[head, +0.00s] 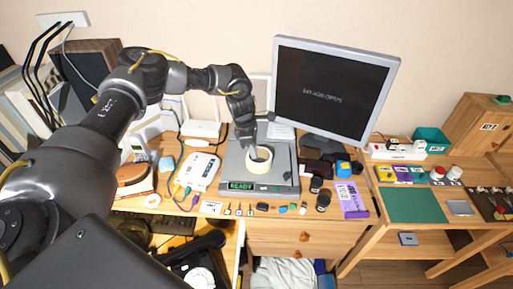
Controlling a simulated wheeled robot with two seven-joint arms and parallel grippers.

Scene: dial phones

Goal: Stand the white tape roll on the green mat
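The white tape roll (259,166) shows as a cream ring on or just above a flat grey device with a lit READY display, in the middle of the desk. Its hole faces up. My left gripper (254,150) points down at the roll's far left rim. The fingertips are small and partly hidden by the roll, so I cannot tell whether they are shut on it. The green mat (415,205) lies flat and bare on the wooden table at the right. My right gripper is not in view.
A grey monitor (332,92) stands behind the device. Dark jars and a purple box (352,201) stand between the device and the mat. Coloured boxes (402,174) line the mat's far edge, and a grey pad (459,208) lies right of it. A gap separates desk and table.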

